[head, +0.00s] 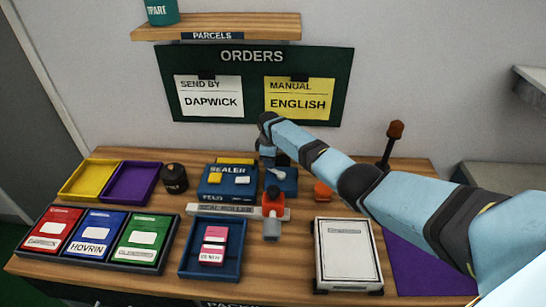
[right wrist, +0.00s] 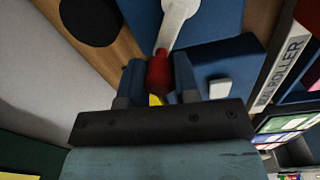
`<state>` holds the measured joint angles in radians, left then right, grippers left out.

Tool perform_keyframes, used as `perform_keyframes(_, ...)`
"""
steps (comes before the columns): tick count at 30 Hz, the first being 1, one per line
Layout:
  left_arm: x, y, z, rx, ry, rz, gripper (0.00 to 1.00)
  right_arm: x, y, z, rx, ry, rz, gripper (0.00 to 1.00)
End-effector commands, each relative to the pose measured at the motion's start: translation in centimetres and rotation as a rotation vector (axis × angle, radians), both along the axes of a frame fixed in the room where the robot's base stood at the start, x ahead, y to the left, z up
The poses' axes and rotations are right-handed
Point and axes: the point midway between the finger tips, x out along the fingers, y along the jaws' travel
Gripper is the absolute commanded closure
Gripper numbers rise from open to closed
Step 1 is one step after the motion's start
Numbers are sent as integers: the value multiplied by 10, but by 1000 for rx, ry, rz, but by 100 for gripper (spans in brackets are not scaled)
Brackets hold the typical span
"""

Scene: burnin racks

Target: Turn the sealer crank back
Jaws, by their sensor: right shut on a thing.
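The sealer (head: 228,182) is a blue machine at the middle of the bench, marked SEALER and FEED. A blue block (head: 287,182) at its right side carries a pale crank arm (head: 277,174). In the right wrist view the white crank arm (right wrist: 176,22) ends in a red knob (right wrist: 158,72). My right gripper (right wrist: 156,80) is shut on this knob, with one finger on each side. In the head view my right gripper (head: 267,160) reaches down behind the crank and hides the knob. My left gripper is not in view.
A red and grey tool (head: 272,205) stands by the SEAL ROLLER strip (head: 225,210). A blue tray (head: 212,272) holds a pink packet (head: 213,245). A dark round pot (head: 174,178) is left of the sealer. A brown-topped lever (head: 394,140) rises behind my right arm.

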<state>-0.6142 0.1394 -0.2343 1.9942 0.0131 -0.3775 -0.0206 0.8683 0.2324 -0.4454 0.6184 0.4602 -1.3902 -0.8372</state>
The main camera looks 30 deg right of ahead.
Motion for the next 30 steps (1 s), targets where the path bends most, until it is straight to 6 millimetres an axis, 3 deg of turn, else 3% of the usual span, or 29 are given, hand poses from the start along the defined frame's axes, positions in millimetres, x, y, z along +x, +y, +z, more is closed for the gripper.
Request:
perform_keyframes(15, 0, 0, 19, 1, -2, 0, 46, -12, 18, 3, 0, -4, 437, 95)
perform_keyframes(30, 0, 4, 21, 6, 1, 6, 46, -19, 23, 2, 0, -4, 606, 95)
